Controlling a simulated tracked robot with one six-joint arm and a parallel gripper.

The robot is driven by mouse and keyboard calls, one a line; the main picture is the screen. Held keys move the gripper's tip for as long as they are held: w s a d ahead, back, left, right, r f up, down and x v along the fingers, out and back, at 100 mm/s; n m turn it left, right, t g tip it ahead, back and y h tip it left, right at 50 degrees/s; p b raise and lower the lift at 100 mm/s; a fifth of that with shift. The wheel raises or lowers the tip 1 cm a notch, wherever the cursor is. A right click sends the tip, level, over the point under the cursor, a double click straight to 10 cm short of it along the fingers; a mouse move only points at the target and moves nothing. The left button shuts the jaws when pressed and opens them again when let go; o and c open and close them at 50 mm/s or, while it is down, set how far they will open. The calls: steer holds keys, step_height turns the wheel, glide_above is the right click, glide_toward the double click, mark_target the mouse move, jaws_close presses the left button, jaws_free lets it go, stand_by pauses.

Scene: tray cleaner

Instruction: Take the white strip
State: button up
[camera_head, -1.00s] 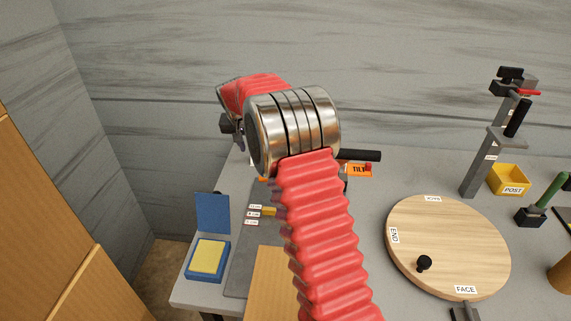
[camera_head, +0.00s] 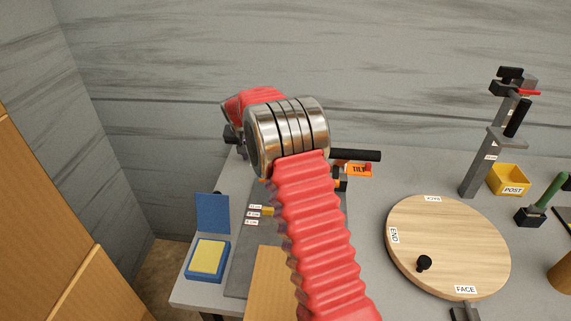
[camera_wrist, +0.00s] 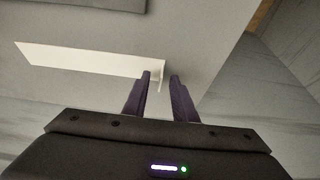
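The white strip (camera_wrist: 90,60) is a long, thin pale piece in the wrist view, running from the upper left toward my fingertips on the grey table top. My gripper (camera_wrist: 161,80) shows there with its two dark fingers apart. The strip's right end, which has a small downturned edge, is close to the left fingertip and partly reaches the gap. I cannot tell if they touch. In the head view the strip is hidden behind my arm, and my gripper's fingers are not clearly seen.
In the head view, a round wooden board (camera_head: 450,240) lies right of my arm. An orange TILT block (camera_head: 358,170) with a black bar stands behind it. A blue box with a yellow pad (camera_head: 208,257) is at the table's left edge. A grey post (camera_head: 482,160) stands at right.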

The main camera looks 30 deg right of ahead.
steer(key=shift+c, duration=0.4)
jaws_close()
stand_by(0.4)
